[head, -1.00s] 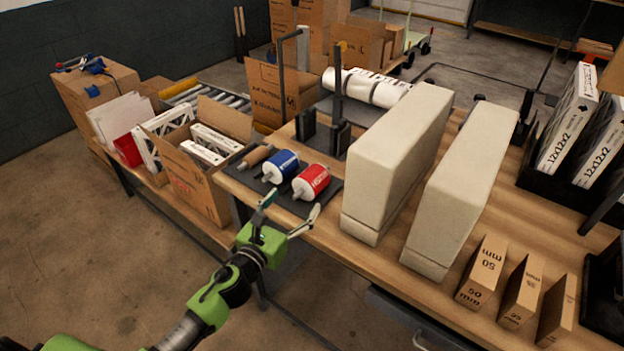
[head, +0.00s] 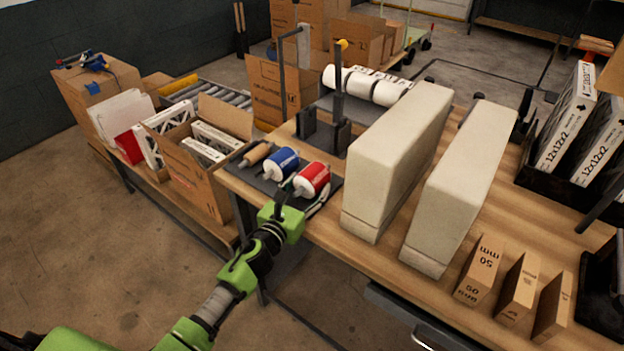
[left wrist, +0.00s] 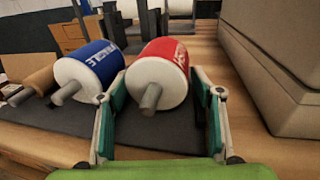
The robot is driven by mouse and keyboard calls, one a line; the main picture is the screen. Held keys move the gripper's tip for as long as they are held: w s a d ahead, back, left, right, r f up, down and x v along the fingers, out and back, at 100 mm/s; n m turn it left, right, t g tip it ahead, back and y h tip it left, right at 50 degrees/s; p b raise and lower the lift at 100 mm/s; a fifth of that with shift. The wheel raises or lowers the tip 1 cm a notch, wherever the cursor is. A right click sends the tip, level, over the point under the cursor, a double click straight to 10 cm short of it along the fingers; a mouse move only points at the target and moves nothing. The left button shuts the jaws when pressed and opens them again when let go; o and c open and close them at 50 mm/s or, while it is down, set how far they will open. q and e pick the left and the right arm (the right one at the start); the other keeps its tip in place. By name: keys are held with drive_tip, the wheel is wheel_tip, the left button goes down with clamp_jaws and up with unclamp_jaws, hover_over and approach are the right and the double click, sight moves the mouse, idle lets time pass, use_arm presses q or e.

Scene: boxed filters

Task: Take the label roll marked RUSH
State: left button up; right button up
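A label roll with a red band (head: 312,178) lies on a dark mat (head: 330,193) at the table's near left corner. It also shows in the left wrist view (left wrist: 160,78), its grey core end facing me. The print on its band is too small to read. A blue-banded roll (head: 281,164) lies just left of it, also in the left wrist view (left wrist: 88,68). My left gripper (head: 303,197) is open at the red roll's near end, one finger toward each side, with a gap at the right finger. My right gripper is not in view.
A brown roll (head: 256,154) lies left of the blue one. Two tall pale blocks (head: 397,165) stand right of the mat, the nearer one close to it. A black post stand (head: 338,135) is behind the rolls. Open cartons (head: 195,180) are on the lower bench at left.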

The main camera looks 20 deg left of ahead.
use_arm(q)
drive_tip(key=c, duration=1)
drive_tip(key=shift+w+r, duration=0.1)
drive_tip(key=shift+r, duration=0.1)
drive_tip(key=shift+c, duration=0.8)
